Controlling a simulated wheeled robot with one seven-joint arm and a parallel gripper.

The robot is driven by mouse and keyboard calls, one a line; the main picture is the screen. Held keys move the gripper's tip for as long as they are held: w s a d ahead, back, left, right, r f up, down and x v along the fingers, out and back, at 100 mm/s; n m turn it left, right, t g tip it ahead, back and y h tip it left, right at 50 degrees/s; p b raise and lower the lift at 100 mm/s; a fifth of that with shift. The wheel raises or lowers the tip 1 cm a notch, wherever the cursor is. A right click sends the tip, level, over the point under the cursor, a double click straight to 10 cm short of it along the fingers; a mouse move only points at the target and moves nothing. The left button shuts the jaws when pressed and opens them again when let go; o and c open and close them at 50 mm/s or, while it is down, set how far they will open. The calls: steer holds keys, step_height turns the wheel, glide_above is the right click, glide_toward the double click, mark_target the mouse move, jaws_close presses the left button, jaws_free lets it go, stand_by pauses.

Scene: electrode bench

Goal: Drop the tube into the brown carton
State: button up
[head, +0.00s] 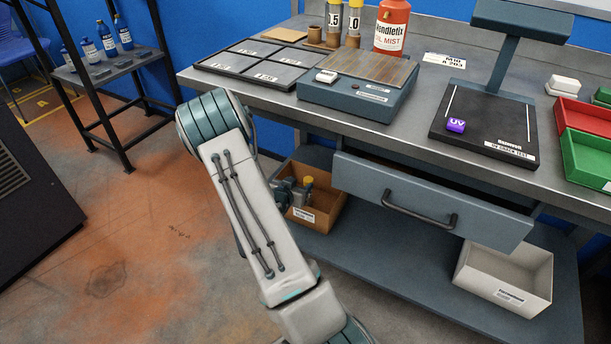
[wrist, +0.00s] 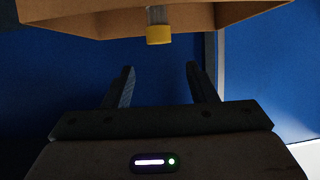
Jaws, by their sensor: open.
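The brown carton (head: 322,216) stands on the shelf under the bench, with a label on its front. A tube with a yellow cap (head: 308,181) is at the carton, its cap showing above the rim beside my gripper (head: 288,192). In the wrist view the carton (wrist: 75,22) fills the top, and the clear tube with its yellow cap (wrist: 158,35) juts past the carton's edge. My gripper's two fingers (wrist: 160,72) are apart with nothing between them, clear of the cap. The tube's lower end is hidden; I cannot tell what it rests on.
A grey drawer (head: 420,205) juts out right of the carton. A white bin (head: 503,280) stands on the lower shelf at right. Two yellow-topped tubes (head: 353,22) stand on the bench by a red bottle (head: 391,28). The shelf between carton and bin is clear.

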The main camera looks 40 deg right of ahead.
steer(key=s+a+r+n+y, duration=0.25)
steer(key=a+r+y, duration=0.4)
steer(key=a, duration=0.55)
steer(key=s+a+r+n+y, duration=0.1)
steer(key=a+r+n+y, duration=0.5)
steer(key=a, duration=0.7)
steer(key=s+a+r+n+g, duration=0.2)
steer(key=s+r, duration=0.3)
steer(key=s, duration=0.4)
steer(key=s+a+r+n+g, duration=0.2)
steer(key=s+r, duration=0.3)
steer(key=s, duration=0.5)
steer(key=shift+s+a+g+p, duration=0.3)
steer(key=shift+a+g+p, duration=0.1)
steer(key=shift+g, duration=0.1)
